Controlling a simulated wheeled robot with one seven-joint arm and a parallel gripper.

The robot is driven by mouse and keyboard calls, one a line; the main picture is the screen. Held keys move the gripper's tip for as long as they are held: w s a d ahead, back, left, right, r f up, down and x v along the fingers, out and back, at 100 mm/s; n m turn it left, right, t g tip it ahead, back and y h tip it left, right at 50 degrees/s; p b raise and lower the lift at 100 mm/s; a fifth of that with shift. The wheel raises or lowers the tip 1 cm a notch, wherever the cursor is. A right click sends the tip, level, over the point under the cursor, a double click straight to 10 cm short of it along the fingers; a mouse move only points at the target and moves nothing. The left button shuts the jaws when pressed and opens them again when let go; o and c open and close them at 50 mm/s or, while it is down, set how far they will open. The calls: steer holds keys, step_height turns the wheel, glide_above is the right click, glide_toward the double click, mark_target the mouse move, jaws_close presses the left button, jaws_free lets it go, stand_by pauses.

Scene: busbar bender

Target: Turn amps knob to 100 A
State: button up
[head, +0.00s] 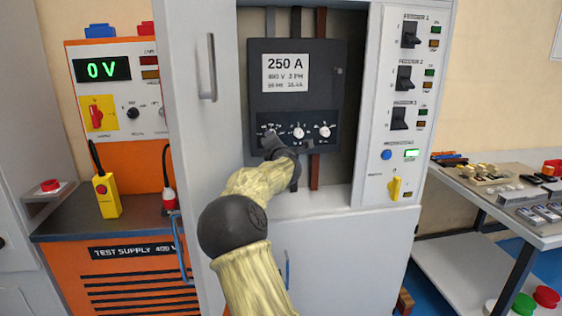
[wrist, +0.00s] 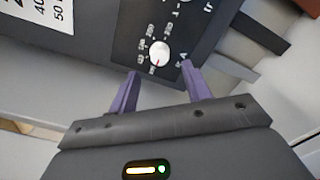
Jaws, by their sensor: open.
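The breaker panel (head: 297,80) is a dark unit marked 250 A, with a row of white knobs along its lower strip. My gripper (head: 272,142) is at the left end of that row and partly covers the leftmost knob. The fingers are open, one on each side, and no grip on the knob shows. Numbers surround the knob, but the exact setting is too small to read.
Two other white knobs, a middle one (head: 299,132) and a right one (head: 324,132), are close beside my gripper. An open cabinet door (head: 205,110) stands to the left. A feeder switch panel (head: 402,110) is on the right. Dark and brown bars run below the breaker.

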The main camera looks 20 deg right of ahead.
steer(key=b+v, duration=0.1)
steer(key=v, duration=1.1)
steer(key=shift+s+b, duration=0.35)
steer(key=shift+f, duration=0.1)
steer(key=s+a+f+m+g, duration=0.25)
steer(key=s+f+m, duration=0.2)
steer(key=f, duration=0.25)
steer(key=s+a+f+m+g+y, duration=0.1)
steer(key=s+f+m+g, duration=0.2)
steer(key=f+m, duration=0.25)
steer(key=s+a+f+m+g, duration=0.1)
steer(key=s+f+m+g, duration=0.2)
steer(key=f, duration=0.4)
steer(key=s+a+f+m+g+y, duration=0.25)
steer(key=s+a+f+m, duration=0.2)
steer(key=s+a, duration=0.4)
steer(key=s+a+f+m+g+y, duration=0.2)
steer(key=s+a+f+m+g, duration=0.3)
steer(key=s, duration=0.7)
step_height(320, 180, up, 27)
steer(key=t+p, duration=0.1)
steer(key=p, duration=2.5)
steer(key=shift+w+a+n, duration=0.15)
steer(key=shift+a+n, duration=0.2)
steer(key=shift+a, duration=0.1)
